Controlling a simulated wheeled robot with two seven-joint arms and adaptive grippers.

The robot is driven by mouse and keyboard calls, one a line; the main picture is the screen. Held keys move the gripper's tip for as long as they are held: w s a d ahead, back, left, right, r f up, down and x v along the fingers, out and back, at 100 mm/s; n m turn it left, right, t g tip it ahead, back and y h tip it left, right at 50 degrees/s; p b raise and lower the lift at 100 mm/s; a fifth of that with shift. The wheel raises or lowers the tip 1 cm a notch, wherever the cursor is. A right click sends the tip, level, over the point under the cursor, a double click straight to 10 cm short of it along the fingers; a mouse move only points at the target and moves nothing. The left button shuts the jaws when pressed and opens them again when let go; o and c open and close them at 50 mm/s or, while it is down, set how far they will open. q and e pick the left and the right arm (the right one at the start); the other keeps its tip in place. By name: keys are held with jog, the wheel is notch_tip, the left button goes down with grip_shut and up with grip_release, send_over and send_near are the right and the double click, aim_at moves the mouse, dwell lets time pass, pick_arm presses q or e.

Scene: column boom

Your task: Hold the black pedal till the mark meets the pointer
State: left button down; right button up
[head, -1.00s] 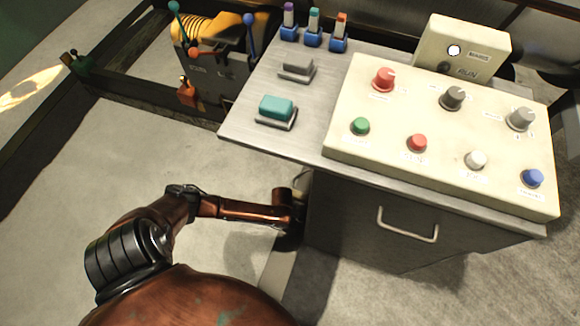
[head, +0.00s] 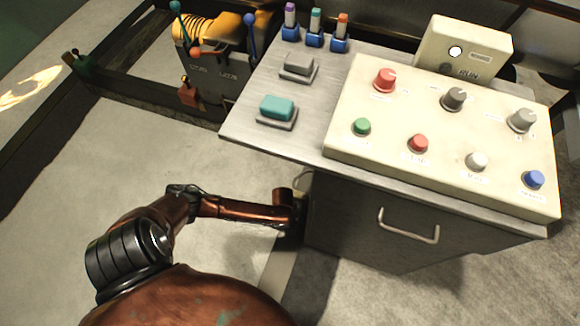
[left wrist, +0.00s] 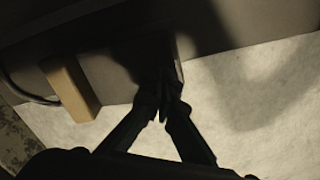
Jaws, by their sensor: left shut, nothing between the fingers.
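In the left wrist view my left gripper (left wrist: 164,100) is shut, its dark fingertips together at the base of a cabinet. Deep shadow lies around the tips, and I cannot make out the black pedal there or whether they touch it. A tan block (left wrist: 70,88) stands left of the fingers. In the head view my left arm reaches to the left side of the grey cabinet (head: 370,225), where the gripper is hidden. I cannot identify the mark or the pointer. My right gripper is not in view.
A cream control panel (head: 440,130) with several knobs and buttons sits on the cabinet's metal top. A cream box (head: 463,48) with a white lamp stands behind. Pale floor is open at left.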

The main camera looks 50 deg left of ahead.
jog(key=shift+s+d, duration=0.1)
pick_arm(q)
jog(key=shift+f, duration=0.5)
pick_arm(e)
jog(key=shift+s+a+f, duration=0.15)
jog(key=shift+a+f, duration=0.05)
pick_arm(q)
jog(key=shift+f+b, duration=0.25)
jog(key=shift+b, duration=0.1)
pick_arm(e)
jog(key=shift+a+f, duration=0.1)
pick_arm(q)
jog(key=shift+f+b, duration=0.6)
jog(key=shift+f, duration=0.8)
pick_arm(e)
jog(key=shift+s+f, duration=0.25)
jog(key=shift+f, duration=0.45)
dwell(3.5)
